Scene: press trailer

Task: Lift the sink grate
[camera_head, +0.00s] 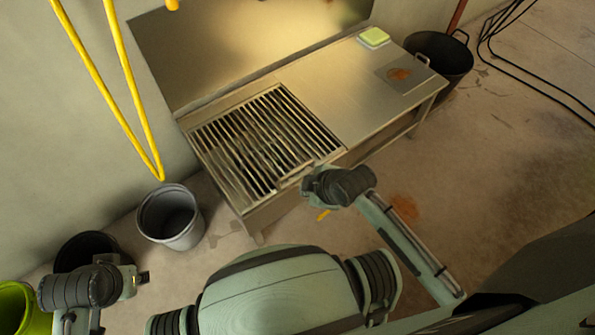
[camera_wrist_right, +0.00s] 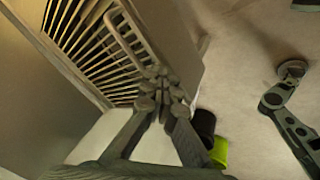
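The sink grate (camera_head: 262,135), a frame of dark parallel bars, lies flat over the left part of the metal sink counter (camera_head: 340,95). Its bars (camera_wrist_right: 85,45) and its looped handle (camera_wrist_right: 122,38) show in the right wrist view. My right gripper (camera_head: 306,184) is at the grate's front edge. In the right wrist view its fingers (camera_wrist_right: 161,82) are close together at the near end of the handle and appear shut on it; the fingertips partly hide the contact. My left gripper (camera_head: 143,278) is at the lower left, away from the grate; its fingers are too small to read.
A grey bucket (camera_head: 170,217) stands left of the sink, with a black bucket (camera_head: 90,248) and a green bucket (camera_head: 20,300) nearby. A yellow hose (camera_head: 125,90) hangs at left. A sponge (camera_head: 374,37) sits on the counter; a dark bin (camera_head: 440,60) stands behind its right end.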

